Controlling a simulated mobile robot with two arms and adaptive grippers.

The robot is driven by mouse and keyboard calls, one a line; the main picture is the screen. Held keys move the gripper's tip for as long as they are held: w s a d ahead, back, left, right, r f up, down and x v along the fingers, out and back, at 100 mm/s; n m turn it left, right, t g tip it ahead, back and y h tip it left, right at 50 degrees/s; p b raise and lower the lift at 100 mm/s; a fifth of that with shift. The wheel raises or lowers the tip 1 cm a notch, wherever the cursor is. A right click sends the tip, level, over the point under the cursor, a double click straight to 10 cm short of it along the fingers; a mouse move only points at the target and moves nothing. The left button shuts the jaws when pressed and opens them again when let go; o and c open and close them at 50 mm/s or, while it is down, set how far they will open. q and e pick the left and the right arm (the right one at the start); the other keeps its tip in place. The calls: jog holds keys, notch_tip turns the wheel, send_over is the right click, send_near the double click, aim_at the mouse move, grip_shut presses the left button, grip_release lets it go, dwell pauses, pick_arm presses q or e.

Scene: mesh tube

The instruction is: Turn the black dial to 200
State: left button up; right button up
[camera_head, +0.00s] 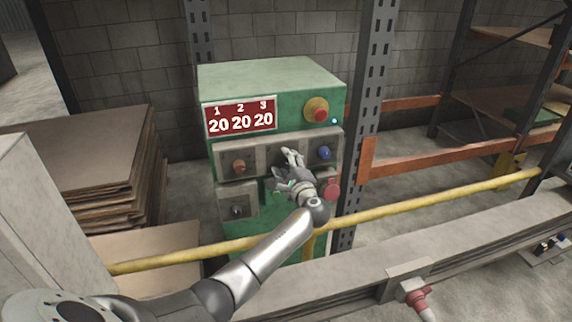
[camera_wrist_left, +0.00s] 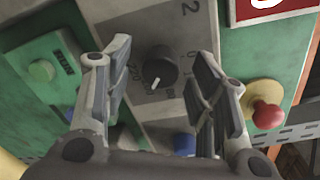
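The black dial (camera_wrist_left: 158,68) sits on a grey plate marked 2 in the left wrist view. Its white pointer line points down and slightly left, and small scale marks surround it. My left gripper (camera_wrist_left: 161,58) is open, with one finger on each side of the dial; I cannot tell whether they touch it. In the head view my left gripper (camera_head: 291,160) is at the middle of the green control box (camera_head: 270,78) and hides most of the dial. The red display (camera_head: 240,118) reads 20 under 1, 2 and 3. My right gripper is not in view.
A red dial (camera_head: 238,166) is left of my gripper and a blue dial (camera_head: 324,152) is right of it. A red button on a yellow base (camera_head: 317,110) is above right. A yellow rail (camera_head: 430,204) crosses in front of the box. Stacked boards (camera_head: 90,160) stand left.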

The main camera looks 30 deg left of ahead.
pick_arm(q)
jog(key=shift+s, duration=0.1)
jog(key=v, duration=1.2)
